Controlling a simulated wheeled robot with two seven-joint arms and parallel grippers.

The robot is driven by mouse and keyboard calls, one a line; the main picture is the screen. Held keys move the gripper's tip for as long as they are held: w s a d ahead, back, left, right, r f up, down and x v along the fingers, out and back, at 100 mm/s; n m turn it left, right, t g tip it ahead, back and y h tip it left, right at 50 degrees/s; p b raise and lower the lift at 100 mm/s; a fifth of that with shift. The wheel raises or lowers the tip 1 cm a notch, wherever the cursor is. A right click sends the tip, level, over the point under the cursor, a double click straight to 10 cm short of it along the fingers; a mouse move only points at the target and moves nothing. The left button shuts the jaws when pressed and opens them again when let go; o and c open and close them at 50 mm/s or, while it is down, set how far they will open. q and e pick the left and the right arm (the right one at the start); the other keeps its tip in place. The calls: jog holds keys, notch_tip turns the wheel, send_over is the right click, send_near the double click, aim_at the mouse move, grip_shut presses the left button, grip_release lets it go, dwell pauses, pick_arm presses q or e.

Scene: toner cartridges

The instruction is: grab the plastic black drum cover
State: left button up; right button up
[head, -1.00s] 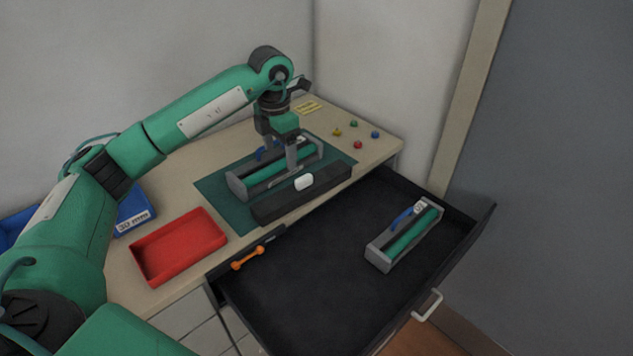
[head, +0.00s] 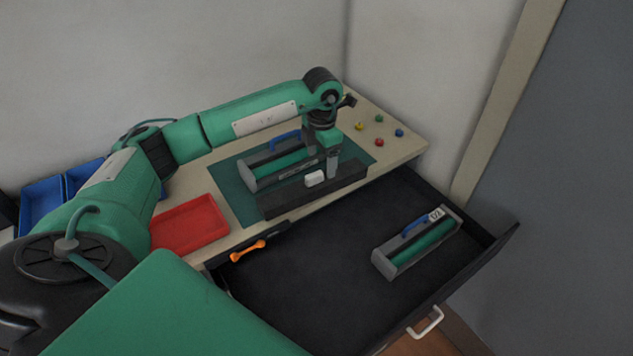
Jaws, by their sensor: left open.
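The black drum cover (head: 283,203) is a long dark bar with a white block (head: 315,178) on its top. It lies along the front edge of the green mat (head: 226,180), beside a toner cartridge (head: 262,174) with grey ends, a green roller and a blue handle. My left gripper (head: 332,172) is open and points down at the cover, just right of the white block. One finger shows clearly; the other is mostly hidden, and I cannot tell whether the fingers touch the cover. My right gripper is not in view.
A red tray (head: 188,224) and blue bins (head: 42,204) stand to the left. Several small coloured knobs (head: 379,142) sit at the table's right end.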

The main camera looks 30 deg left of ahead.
aim_at(320, 172)
pick_arm(q)
jog(key=shift+f, duration=0.25)
jog(key=shift+s+f+p, duration=0.15)
jog(key=shift+f+p, duration=0.55)
jog(key=shift+p, duration=0.1)
notch_tip(320, 172, down, 3)
jog(key=shift+f+p, duration=0.1)
jog(key=shift+p, duration=0.5)
jog(key=shift+f, duration=0.25)
jog(key=c, duration=1.1)
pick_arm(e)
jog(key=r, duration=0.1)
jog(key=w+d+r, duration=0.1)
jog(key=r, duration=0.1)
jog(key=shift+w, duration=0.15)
pick_arm(q)
jog(key=shift+r, duration=0.1)
